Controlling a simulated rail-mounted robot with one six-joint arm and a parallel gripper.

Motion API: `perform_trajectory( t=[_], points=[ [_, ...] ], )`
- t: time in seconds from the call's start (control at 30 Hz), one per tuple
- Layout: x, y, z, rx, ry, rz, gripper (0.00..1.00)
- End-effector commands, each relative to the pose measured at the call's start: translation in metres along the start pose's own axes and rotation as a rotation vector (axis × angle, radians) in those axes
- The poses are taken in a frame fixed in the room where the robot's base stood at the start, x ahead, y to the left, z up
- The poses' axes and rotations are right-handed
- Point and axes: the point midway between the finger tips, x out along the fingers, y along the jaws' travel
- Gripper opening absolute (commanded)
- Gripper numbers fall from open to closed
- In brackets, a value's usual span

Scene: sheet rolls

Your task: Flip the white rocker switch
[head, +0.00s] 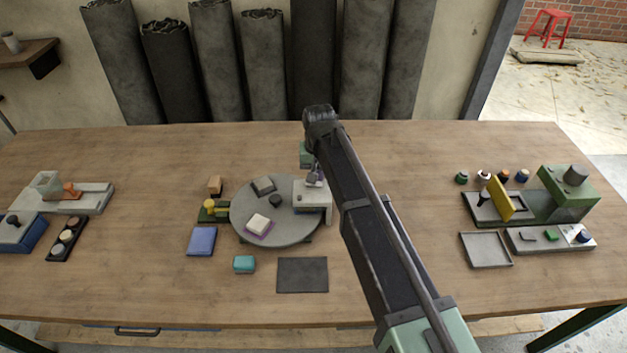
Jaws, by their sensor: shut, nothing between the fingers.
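A pale grey-white box (314,203) stands at the right edge of a round grey turntable (240,231). My gripper (315,183) points down at the top of this box, near its upper right part. The gripper is small here and looks shut and empty; I cannot tell whether its tips touch the box. No white rocker switch can be made out clearly on the box; the gripper and arm may cover it. A white block (258,223) on a purple base also sits on the turntable.
On the wooden table (400,300) are a dark mat (302,275), a teal block (244,264) and a blue pad (202,241). A green machine (568,193) and a tray (486,250) stand right, a blue box (22,232) left. Dark rolls (264,65) lean behind.

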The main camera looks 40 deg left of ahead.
Motion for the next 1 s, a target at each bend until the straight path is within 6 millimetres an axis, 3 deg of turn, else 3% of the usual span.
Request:
perform_trajectory(
  t=[0.03, 0.5, 1.0],
  points=[
    [-0.012, 0.000, 0.000, 0.000, 0.000, 0.000, 0.00],
    [-0.059, 0.000, 0.000, 0.000, 0.000, 0.000, 0.00],
    [-0.058, 0.001, 0.004, -0.037, 0.000, 0.000, 0.00]
  ],
)
